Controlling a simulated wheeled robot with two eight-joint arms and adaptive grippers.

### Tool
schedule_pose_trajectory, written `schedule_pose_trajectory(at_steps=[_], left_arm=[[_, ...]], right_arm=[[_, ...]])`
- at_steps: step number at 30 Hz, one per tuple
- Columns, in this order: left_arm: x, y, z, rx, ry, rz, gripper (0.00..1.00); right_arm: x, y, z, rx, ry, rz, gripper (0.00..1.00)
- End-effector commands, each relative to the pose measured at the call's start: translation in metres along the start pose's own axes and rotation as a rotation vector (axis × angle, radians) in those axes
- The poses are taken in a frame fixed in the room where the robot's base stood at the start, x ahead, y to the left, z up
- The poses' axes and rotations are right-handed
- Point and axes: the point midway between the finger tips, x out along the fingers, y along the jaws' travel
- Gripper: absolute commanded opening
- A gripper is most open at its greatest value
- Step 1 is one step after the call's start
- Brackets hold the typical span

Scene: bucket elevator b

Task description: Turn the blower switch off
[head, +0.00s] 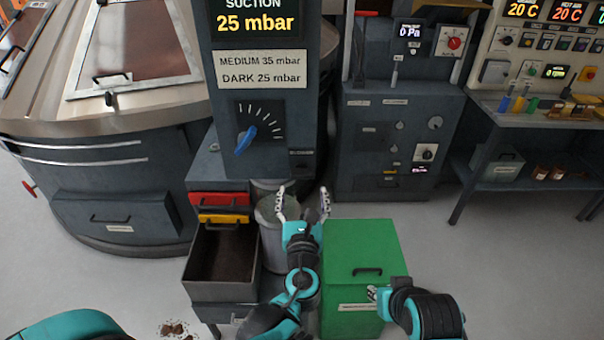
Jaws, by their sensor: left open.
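No control in view has a readable blower label, so I cannot tell which is the blower switch. Candidates are a red rotary knob (454,43) on a white plate at the back and a dark rotary knob (427,153) on the grey cabinet below it. A blue-handled dial (246,139) sits on the suction column, under a display reading 25 mbar. My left gripper (304,204) is open and empty, fingers pointing away, below the column and apart from these controls. My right gripper (372,293) is in front of the green box; its fingers are mostly hidden.
A green lidded box (350,245) stands in front of me. An open dark bin (218,268) and a grey bucket (272,232) are left of it. A bench (552,118) stands at right. Brown bits (172,329) lie on the floor, which is clear at right.

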Motion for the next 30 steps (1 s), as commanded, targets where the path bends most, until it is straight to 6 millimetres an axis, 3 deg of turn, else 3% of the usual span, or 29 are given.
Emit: schedule_pose_trajectory(at_steps=[12,23,29,30], left_arm=[[0.063,0.003,-0.001,-0.006,0.002,0.005,0.74],[0.071,0.003,0.0,-0.007,0.002,0.005,0.74],[0.071,0.003,0.0,-0.007,0.002,0.005,0.27],[0.071,0.003,0.0,-0.007,0.002,0.005,0.24]], right_arm=[[0.012,0.0,0.009,0.0,0.0,0.0,0.26],[0.013,0.0,0.009,0.0,0.0,0.0,0.26],[0.013,0.0,0.009,0.0,0.0,0.0,0.26],[0.013,0.0,0.009,0.0,0.0,0.0,0.26]])
